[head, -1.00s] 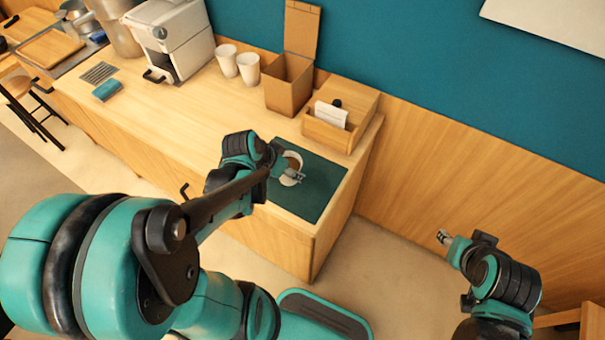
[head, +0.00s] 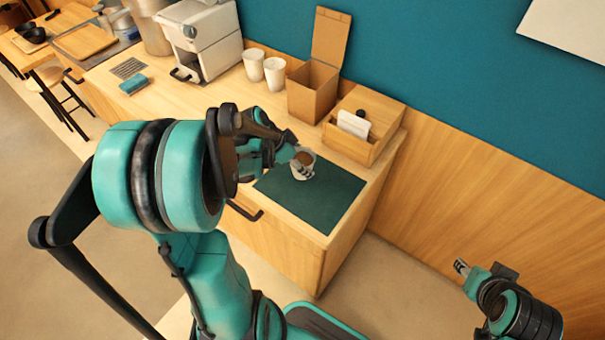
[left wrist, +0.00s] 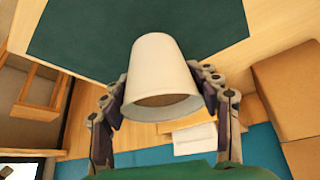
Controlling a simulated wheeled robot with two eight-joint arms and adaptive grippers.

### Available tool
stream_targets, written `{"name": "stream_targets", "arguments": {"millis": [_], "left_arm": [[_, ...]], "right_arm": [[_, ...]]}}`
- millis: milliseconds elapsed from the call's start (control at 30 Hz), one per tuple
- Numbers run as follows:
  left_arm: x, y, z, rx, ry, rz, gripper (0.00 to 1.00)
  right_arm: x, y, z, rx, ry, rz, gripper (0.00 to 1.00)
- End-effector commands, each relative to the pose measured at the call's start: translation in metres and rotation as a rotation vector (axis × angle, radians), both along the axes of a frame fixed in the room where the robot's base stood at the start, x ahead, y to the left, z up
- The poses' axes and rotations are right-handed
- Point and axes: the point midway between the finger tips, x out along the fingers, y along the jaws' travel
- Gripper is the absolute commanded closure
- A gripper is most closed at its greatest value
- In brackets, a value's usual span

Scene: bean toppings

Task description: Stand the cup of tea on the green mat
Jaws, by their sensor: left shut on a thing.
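The cup of tea (head: 303,170) is white with brown tea inside. In the head view it shows over the back-left part of the green mat (head: 325,203). My left gripper (head: 294,161) is shut on the cup from its left side. In the left wrist view the cup (left wrist: 162,70) sits between the two fingers (left wrist: 164,98), its rim toward the camera, with the mat (left wrist: 85,30) beyond it. I cannot tell whether its base touches the mat. My right gripper (head: 461,267) is away at the lower right, apart from the counter; its jaws are too small to read.
Behind the mat stand a wooden box with white cards (head: 365,128), an open cardboard box (head: 314,92) and two white cups (head: 264,69). A coffee machine (head: 200,40) and a blue sponge (head: 133,84) are farther left. The front part of the mat is clear.

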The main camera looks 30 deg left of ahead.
Motion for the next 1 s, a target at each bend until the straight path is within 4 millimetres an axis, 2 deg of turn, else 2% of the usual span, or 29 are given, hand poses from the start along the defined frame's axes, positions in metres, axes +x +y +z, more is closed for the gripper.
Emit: {"name": "stream_targets", "arguments": {"millis": [167, 300, 400, 700, 733, 800, 1000], "left_arm": [[0.005, 0.000, -0.011, 0.000, 0.000, 0.000, 0.74], [0.004, 0.000, -0.034, 0.000, 0.000, 0.000, 0.74], [0.004, 0.000, -0.044, 0.000, 0.000, 0.000, 0.74], [0.004, 0.000, -0.044, 0.000, 0.000, 0.000, 0.74], [0.004, 0.000, -0.043, 0.000, 0.000, 0.000, 0.32], [0.004, 0.000, -0.043, 0.000, 0.000, 0.000, 0.17], [0.004, 0.000, -0.043, 0.000, 0.000, 0.000, 0.17]], "right_arm": [[0.000, 0.000, -0.006, 0.000, 0.000, 0.000, 0.60], [0.000, 0.000, -0.018, 0.000, 0.000, 0.000, 0.60], [0.000, 0.000, -0.022, 0.000, 0.000, 0.000, 0.60], [0.000, 0.000, -0.022, 0.000, 0.000, 0.000, 0.60], [0.000, 0.000, -0.021, 0.000, 0.000, 0.000, 0.60], [0.000, 0.000, -0.021, 0.000, 0.000, 0.000, 0.60], [0.000, 0.000, -0.021, 0.000, 0.000, 0.000, 0.60]]}}
